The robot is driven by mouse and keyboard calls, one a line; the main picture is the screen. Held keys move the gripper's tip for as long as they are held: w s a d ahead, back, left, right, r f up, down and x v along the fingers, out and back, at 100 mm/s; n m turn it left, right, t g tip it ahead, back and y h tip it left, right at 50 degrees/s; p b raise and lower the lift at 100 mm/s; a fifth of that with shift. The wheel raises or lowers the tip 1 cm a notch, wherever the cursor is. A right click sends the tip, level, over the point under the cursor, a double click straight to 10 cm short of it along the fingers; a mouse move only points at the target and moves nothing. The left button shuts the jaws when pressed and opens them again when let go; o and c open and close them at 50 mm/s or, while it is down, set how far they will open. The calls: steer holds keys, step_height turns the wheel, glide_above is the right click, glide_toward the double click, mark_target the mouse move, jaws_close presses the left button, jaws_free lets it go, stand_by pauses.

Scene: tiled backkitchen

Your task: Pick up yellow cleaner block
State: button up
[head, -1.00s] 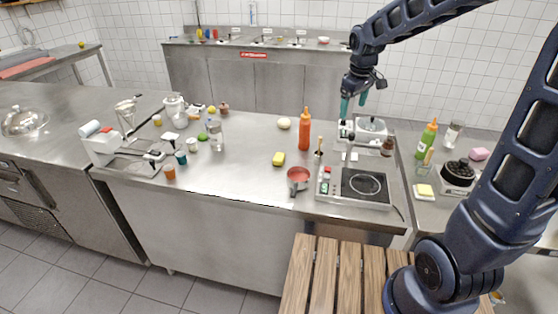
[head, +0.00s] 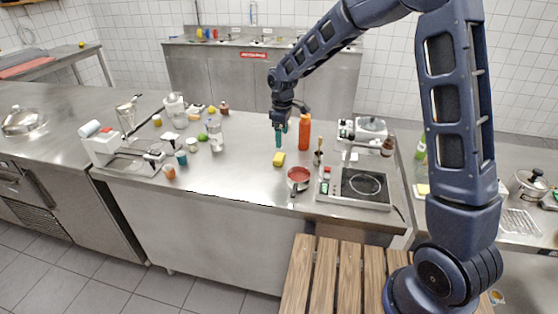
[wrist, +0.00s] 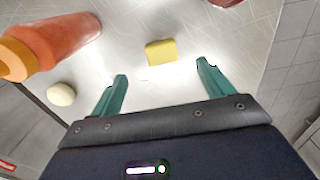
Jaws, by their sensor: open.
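The yellow cleaner block (head: 279,158) lies on the steel counter, left of the red pot. In the wrist view the yellow block (wrist: 161,52) shows beyond and between my two teal fingertips, apart from them. My gripper (head: 280,138) points down above the counter, just over and behind the block in the head view. In the wrist view my gripper (wrist: 161,72) is open with nothing between its fingers.
An orange bottle (head: 304,133) stands upright close to the right of my gripper. A red pot (head: 298,176) and a hot plate (head: 362,187) are to the block's right. A pale round item (wrist: 61,94) lies near the bottle. The counter left of the block is clear.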

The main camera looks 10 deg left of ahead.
glide_above(279, 156)
steer(key=d, duration=0.1)
step_height(279, 156, down, 5)
steer(key=shift+f, duration=0.1)
steer(key=shift+a+f, duration=0.2)
steer(key=shift+f, duration=0.65)
steer(key=shift+a+f, duration=0.15)
steer(key=shift+f, duration=0.7)
steer(key=shift+a+f, duration=0.2)
steer(key=shift+f, duration=0.65)
steer(key=c, duration=1.1)
